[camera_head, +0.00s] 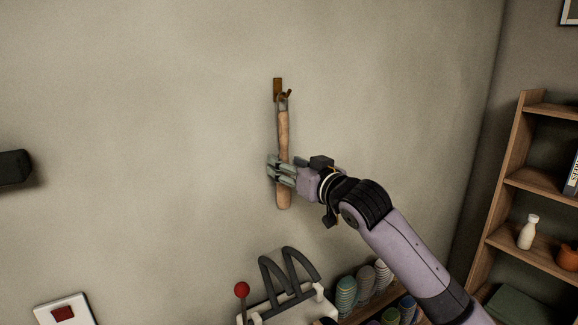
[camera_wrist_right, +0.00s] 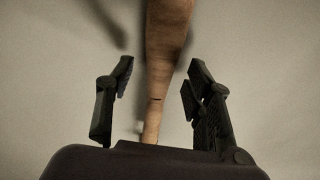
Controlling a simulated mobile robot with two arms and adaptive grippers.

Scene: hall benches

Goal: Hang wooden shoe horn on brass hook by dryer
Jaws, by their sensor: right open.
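The wooden shoe horn (camera_head: 283,135) hangs upright against the wall, its upper end at the brass hook (camera_head: 278,88). A small loop at its top appears to be on the hook. My right gripper (camera_head: 278,170) is at the lower half of the shoe horn. In the right wrist view the shoe horn (camera_wrist_right: 165,50) runs between the two open fingers (camera_wrist_right: 158,95), with a gap on each side. The dryer is likely the white unit with dark curved tubes (camera_head: 288,275) below, though I cannot tell for sure. My left gripper is not in view.
A red-knobbed lever (camera_head: 242,289) stands at the white unit. Several striped rolled items (camera_head: 362,284) sit to its right. A wooden shelf (camera_head: 532,183) with a white bottle (camera_head: 528,232) stands at the right. A red switch (camera_head: 63,313) is low left; a dark fixture (camera_head: 14,167) is at the left edge.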

